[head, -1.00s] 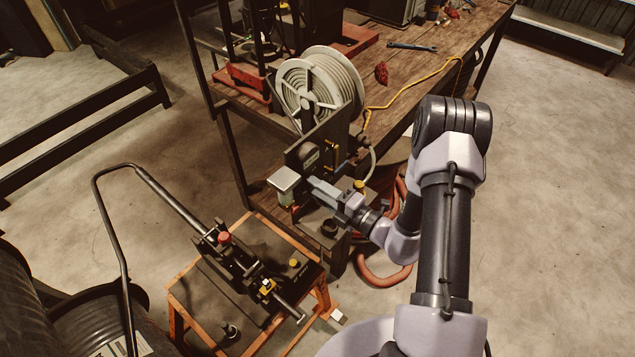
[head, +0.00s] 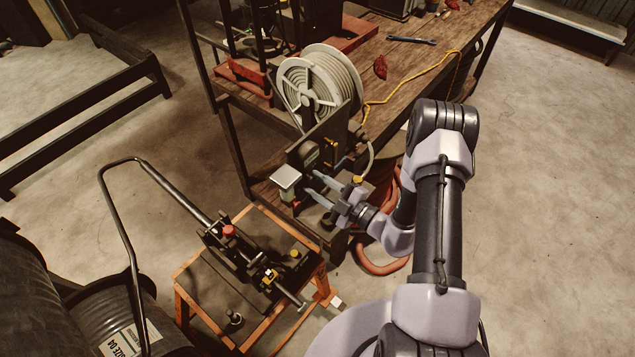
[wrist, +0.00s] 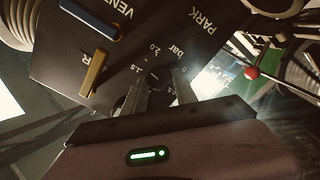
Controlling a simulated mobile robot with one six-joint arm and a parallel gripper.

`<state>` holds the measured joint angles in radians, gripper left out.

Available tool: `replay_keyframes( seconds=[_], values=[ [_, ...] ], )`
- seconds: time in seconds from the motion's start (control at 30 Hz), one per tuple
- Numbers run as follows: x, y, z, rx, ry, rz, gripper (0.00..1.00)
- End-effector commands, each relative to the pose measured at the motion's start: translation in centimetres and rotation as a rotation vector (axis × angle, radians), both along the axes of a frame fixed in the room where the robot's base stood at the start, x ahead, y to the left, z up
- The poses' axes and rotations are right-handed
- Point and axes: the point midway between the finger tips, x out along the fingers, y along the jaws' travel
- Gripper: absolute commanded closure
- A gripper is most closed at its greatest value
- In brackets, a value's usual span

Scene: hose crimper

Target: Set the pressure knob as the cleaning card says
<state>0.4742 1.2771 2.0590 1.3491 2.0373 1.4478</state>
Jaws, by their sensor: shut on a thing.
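The pressure knob (wrist: 154,75) is a small dark round knob on a dark panel (wrist: 60,60). A white bar scale around it shows marks such as 0, 1.5 and 2.0. My gripper (wrist: 152,84) is shut on the knob, with a finger on either side. The fingers hide part of the knob and scale, and I cannot read its setting. In the head view my gripper (head: 312,188) reaches the panel from the right, its two fingers showing apart. A pale square plate (head: 286,177) is beside it. I cannot make out a readable cleaning card.
A brass lever (wrist: 95,73) and a blue lever (wrist: 90,18) sit on the panel close to my fingers. A hose reel (head: 322,85) stands above. An orange-framed stand (head: 250,275) with a tool is at the lower left. Open floor lies right.

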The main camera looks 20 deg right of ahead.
Motion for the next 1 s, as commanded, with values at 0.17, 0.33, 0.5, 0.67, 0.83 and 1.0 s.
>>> replay_keyframes(
  seconds=[0.17,0.33,0.5,0.67,0.83,1.0],
  values=[
    [-0.01,-0.01,0.00,0.033,0.025,-0.001,1.00],
    [0.00,-0.01,-0.03,0.045,0.033,-0.001,1.00],
    [0.00,-0.01,-0.03,0.047,0.035,-0.001,1.00],
    [-0.01,-0.01,-0.04,0.046,0.034,-0.001,1.00],
    [-0.01,-0.01,-0.03,0.046,0.034,-0.001,0.44],
    [0.00,-0.02,-0.01,0.045,0.033,0.000,0.44]
  ],
)
